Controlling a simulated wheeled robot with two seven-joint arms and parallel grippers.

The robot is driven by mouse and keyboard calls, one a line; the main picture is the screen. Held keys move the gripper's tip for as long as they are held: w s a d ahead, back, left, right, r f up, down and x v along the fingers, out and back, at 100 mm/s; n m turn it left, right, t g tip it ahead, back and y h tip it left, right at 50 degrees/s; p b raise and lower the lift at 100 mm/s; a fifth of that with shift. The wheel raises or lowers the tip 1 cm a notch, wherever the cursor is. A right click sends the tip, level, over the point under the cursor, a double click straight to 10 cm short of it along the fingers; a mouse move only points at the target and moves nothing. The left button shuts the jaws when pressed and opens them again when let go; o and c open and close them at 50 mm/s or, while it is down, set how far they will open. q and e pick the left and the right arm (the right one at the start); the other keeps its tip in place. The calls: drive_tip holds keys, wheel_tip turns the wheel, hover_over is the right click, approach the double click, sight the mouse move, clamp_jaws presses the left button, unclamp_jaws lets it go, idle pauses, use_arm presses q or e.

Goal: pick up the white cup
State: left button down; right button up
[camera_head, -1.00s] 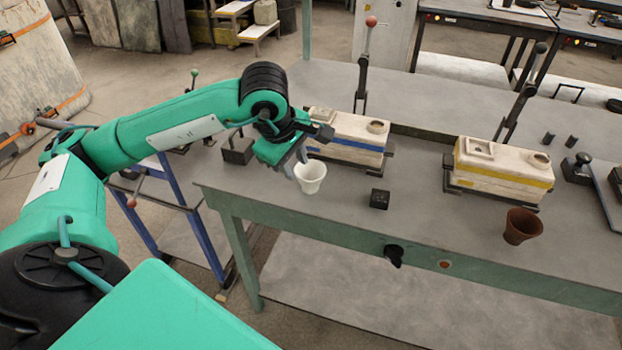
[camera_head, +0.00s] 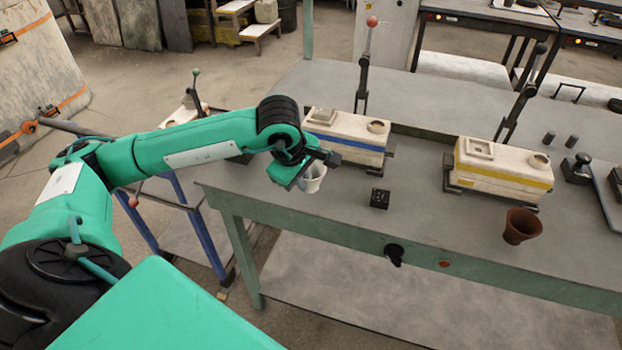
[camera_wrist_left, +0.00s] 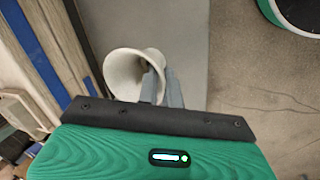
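The white cup (camera_head: 316,184) stands upright at the left end of the grey-topped table, just in front of the casting mould with the blue stripe. My left gripper (camera_head: 313,171) is at its rim, coming from above and behind. In the left wrist view the cup's open mouth (camera_wrist_left: 122,72) faces the camera. The left gripper's two fingers (camera_wrist_left: 160,86) are close together at the cup's right side, one inside the mouth and one outside, with the wall between them. They look shut on that wall; the contact itself is hard to see. My right gripper is not in view.
The blue-striped mould (camera_head: 345,138) stands close behind the cup. A small black block (camera_head: 380,198) lies to its right. Farther right are a yellow-striped mould (camera_head: 500,170) and a brown cup (camera_head: 522,226). The table's front edge (camera_head: 300,226) is near the cup.

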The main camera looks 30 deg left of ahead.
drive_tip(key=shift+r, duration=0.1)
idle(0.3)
